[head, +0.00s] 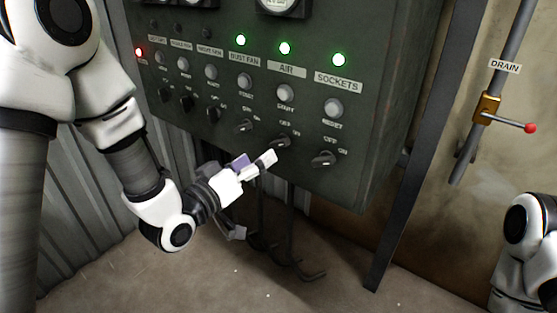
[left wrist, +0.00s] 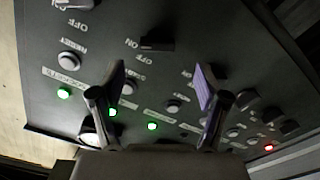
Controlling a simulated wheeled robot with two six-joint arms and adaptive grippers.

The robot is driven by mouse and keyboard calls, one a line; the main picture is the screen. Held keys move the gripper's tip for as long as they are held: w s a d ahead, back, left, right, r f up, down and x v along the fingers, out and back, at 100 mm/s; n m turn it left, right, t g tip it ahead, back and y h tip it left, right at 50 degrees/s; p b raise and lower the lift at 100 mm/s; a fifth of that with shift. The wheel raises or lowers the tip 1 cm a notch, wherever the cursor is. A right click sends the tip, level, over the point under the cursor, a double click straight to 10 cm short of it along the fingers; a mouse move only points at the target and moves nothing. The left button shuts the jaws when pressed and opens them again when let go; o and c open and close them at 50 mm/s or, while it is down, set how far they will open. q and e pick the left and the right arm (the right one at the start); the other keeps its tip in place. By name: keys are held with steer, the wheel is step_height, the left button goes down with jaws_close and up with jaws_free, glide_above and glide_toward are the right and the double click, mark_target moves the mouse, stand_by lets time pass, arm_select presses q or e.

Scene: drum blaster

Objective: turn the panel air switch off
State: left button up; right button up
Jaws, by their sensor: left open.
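The dark green panel (head: 366,60) carries the AIR switch (head: 280,142), a dark knob below the AIR label (head: 287,71) and its round button. The knob lies roughly sideways, pointing towards the ON mark. The green AIR lamp (head: 285,48) is lit. My left gripper (head: 254,161) is open, just below and in front of this knob. In the left wrist view the knob (left wrist: 157,44) shows beyond the gap between the parted fingers (left wrist: 161,85), with nothing held. Contact is not visible. My right gripper is out of view; only part of my right arm shows.
The SOCKETS knob (head: 324,159) is right of the AIR knob, and the DUST FAN knob (head: 244,126) is close on its left. Both their lamps are green. Cables (head: 290,235) hang below the panel. A drain valve (head: 487,107) is on the right wall.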

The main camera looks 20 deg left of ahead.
mark_target(277, 146)
arm_select(q)
steer(key=x, duration=0.6)
steer(key=shift+w+d, duration=0.3)
steer(key=shift+w, duration=0.05)
steer(key=c, duration=1.2)
steer(key=shift+o, duration=0.2)
